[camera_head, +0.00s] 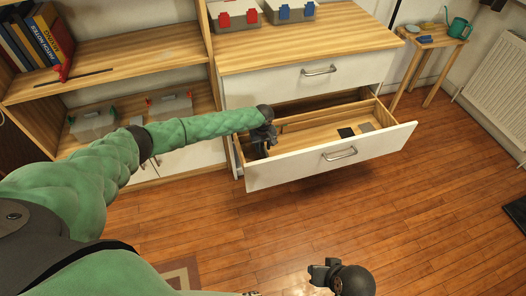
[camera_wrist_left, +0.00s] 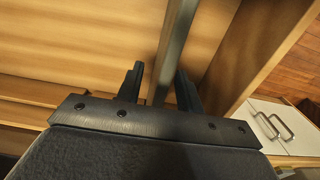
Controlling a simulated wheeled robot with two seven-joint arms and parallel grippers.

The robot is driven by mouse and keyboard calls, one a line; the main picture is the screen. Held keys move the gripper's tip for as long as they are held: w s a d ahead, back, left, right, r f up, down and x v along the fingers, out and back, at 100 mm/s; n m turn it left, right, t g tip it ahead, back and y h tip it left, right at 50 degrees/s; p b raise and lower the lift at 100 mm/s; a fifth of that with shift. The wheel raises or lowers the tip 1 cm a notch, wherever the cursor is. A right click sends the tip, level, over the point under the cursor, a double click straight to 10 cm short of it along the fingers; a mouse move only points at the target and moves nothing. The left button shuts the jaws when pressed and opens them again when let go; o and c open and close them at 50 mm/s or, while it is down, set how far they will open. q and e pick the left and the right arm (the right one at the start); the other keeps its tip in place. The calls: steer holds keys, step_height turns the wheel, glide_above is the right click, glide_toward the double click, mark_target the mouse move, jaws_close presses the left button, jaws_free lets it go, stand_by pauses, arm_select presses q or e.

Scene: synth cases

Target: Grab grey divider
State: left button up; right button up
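A long grey divider (camera_wrist_left: 176,50) stands out in the left wrist view, running up from between the fingers of my left gripper (camera_wrist_left: 159,72). The fingers are apart, one on each side of it. A gap shows on the left, and the right finger is very close; I cannot tell if it touches. In the head view my left gripper (camera_head: 262,150) reaches down into the left end of the open drawer (camera_head: 322,166), and the divider cannot be made out there. My right gripper (camera_head: 320,272) is low in the head view, away from the drawer; its opening is unclear.
A dark flat piece (camera_head: 345,132) and a greyish one (camera_head: 366,127) lie in the drawer's right part. The cabinet top (camera_head: 310,40) carries red and blue bins. A shelf (camera_head: 120,55) stands left, a small stool (camera_head: 433,40) right.

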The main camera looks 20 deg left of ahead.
arm_select(q)
steer(key=shift+f, duration=1.45)
jaws_close()
steer(key=shift+r, duration=0.2)
